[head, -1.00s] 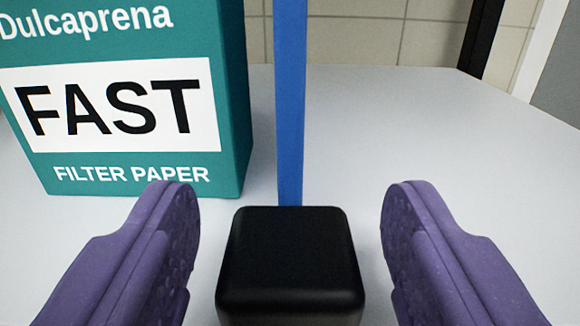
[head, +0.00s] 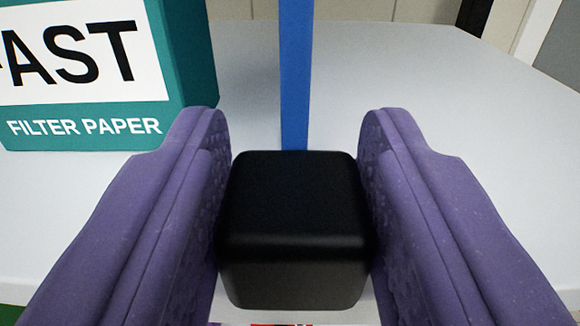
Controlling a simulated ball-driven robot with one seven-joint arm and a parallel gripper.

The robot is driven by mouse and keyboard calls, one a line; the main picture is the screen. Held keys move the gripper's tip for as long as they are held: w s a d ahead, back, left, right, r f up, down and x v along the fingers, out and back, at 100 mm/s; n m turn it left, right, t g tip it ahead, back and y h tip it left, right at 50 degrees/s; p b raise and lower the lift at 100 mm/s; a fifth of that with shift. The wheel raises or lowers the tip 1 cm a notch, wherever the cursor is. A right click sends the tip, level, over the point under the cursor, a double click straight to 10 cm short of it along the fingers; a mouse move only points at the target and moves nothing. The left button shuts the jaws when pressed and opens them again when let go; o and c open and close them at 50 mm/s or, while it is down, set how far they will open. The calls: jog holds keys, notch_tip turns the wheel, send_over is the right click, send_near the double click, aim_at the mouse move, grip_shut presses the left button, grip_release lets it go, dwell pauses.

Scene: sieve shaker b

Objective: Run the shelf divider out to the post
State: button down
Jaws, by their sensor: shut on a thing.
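A black rounded block (head: 295,225) is in the lower middle of the head view, between the purple fingers of my gripper (head: 295,190). The fingers are shut on the block's left and right sides. A blue upright strip (head: 295,75) rises straight behind the block; its lower end is hidden by the block. I cannot tell from this view whether the strip and the block are one piece, or which of them is the shelf divider or the post.
A teal filter paper box (head: 90,75) stands at the left on the white shelf surface (head: 440,110). A dark upright (head: 474,14) stands at the back right, before a tiled wall. The shelf's front edge shows at lower left.

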jog(key=d+p, duration=0.1)
jog(key=d, duration=0.4)
jog(key=d+p, duration=0.2)
jog(key=d, duration=0.3)
jog(key=d+p, duration=0.1)
jog(key=d, duration=0.4)
jog(key=shift+w+d, duration=0.25)
jog(key=shift+d, duration=0.15)
jog(key=c, duration=0.7)
grip_release()
jog(key=shift+s, duration=0.1)
jog(key=s+p, duration=0.1)
jog(key=s, duration=0.6)
jog(key=shift+s+d, duration=0.1)
jog(key=shift+s, duration=0.2)
